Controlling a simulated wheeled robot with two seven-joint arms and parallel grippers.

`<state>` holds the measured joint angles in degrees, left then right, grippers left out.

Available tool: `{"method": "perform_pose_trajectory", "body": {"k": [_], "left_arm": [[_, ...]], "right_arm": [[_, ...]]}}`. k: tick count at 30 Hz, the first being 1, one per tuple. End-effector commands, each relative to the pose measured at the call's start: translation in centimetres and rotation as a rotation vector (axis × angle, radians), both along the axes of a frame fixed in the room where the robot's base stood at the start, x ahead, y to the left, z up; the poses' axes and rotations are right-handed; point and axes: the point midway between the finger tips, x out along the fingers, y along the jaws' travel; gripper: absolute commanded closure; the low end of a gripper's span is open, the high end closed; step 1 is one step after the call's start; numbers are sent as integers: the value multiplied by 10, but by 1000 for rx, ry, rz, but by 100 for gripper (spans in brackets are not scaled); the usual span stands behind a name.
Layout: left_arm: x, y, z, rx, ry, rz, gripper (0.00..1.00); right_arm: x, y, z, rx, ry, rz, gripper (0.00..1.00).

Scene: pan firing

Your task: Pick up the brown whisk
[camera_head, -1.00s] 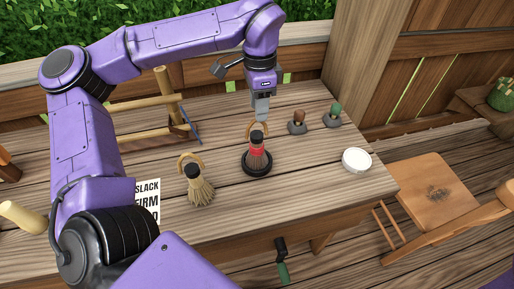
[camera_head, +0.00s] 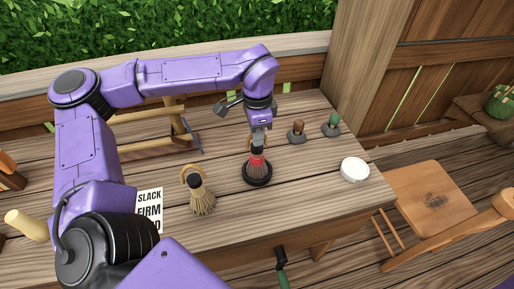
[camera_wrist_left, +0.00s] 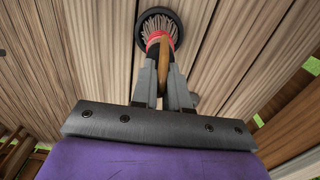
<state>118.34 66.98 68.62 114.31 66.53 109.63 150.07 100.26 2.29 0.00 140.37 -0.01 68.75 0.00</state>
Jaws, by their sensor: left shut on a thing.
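The brown whisk (camera_head: 257,168), with dark brown bristles and a red band, stands upright in a round black base on the wooden table. My left gripper (camera_head: 259,142) points down from above and is shut on the whisk's looped handle. In the left wrist view, the left gripper's fingers (camera_wrist_left: 164,72) sit on both sides of the tan handle loop (camera_wrist_left: 171,80), and the whisk's bristles (camera_wrist_left: 157,27) show beyond them inside the dark ring. A straw-coloured whisk (camera_head: 200,196) with a black band stands to the left. My right gripper is not in view.
Two small tools on grey stands, one brown (camera_head: 297,132) and one green (camera_head: 331,125), are right of the whisk. A white round dish (camera_head: 355,169) lies near the table's right edge. A printed card (camera_head: 149,210) and a wooden rack (camera_head: 165,130) are on the left.

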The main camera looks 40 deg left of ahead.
Motion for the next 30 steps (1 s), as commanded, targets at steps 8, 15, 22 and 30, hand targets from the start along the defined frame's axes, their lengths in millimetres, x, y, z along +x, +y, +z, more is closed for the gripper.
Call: {"method": "perform_pose_trajectory", "body": {"k": [8,15,22,30], "left_arm": [[1,0,19,2,-6,-1,100],[-14,-36,70,4,-8,-7,100],[-38,-95,107,5,-5,-6,100],[-52,-128,128,2,-2,-3,100]], "right_arm": [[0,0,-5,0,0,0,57],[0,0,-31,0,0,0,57],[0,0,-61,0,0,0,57],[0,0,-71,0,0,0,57]]}}
